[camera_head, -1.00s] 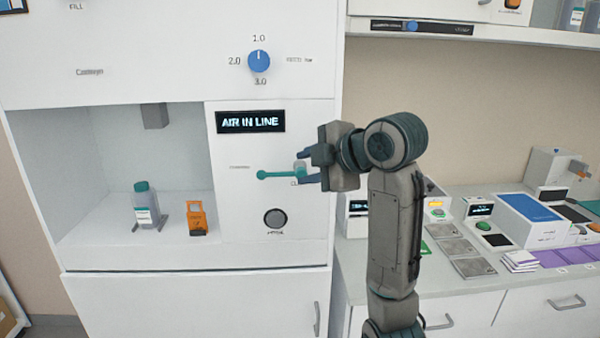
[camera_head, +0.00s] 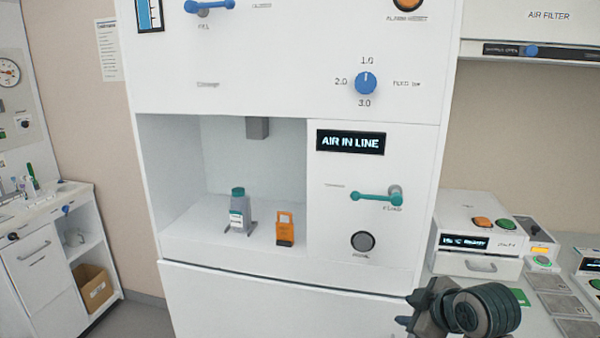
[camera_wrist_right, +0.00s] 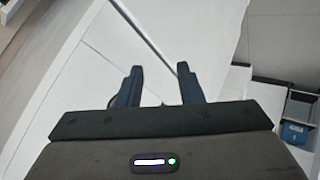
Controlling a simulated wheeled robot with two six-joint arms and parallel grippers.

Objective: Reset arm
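My right gripper (camera_head: 408,312) is low at the bottom right of the head view, in front of the white cabinet and away from its controls. In the right wrist view its two dark fingers (camera_wrist_right: 158,85) stand apart with nothing between them, over white surfaces. The teal lever (camera_head: 376,196) on the cabinet front points left from its pivot, and nothing touches it. The display (camera_head: 351,142) reads AIR IN LINE. My left gripper is not in view.
The cabinet's open bay holds a teal-capped bottle (camera_head: 239,211) and an orange tagged item (camera_head: 285,228). A blue dial (camera_head: 366,83) and a round grey button (camera_head: 362,241) are on the cabinet front. A counter with devices (camera_head: 480,235) stands on the right.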

